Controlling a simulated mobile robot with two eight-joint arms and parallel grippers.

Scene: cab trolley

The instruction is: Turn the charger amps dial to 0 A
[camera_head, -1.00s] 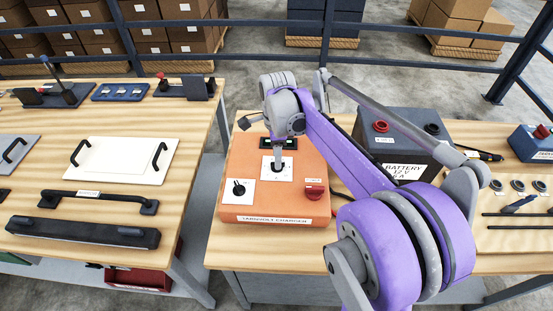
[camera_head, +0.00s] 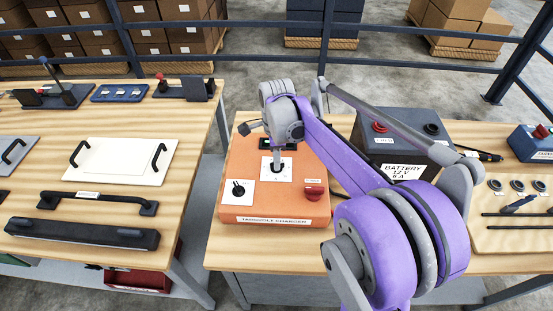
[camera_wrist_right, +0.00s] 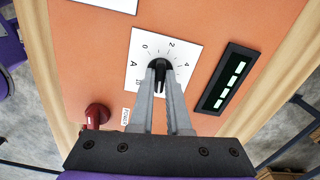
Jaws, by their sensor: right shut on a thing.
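The orange charger (camera_head: 240,160) sits on the right-hand wooden table. Its amps dial (camera_wrist_right: 158,66) is a small black knob on a white plate (camera_wrist_right: 188,52) marked 0, 2, 4 and A; other marks are partly hidden. My right gripper (camera_wrist_right: 159,78) is shut on the dial, its fingers on either side of the knob. In the head view my right gripper (camera_head: 277,160) points down at the plate and covers most of the knob. Which mark the dial points to I cannot tell. My left gripper is not in view.
A second black knob (camera_head: 238,188) and a red knob (camera_head: 314,187) are on the charger. A display (camera_wrist_right: 228,80) with pale bars lies beside the dial plate. A grey battery (camera_head: 405,145) stands right of the charger, behind my arm.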

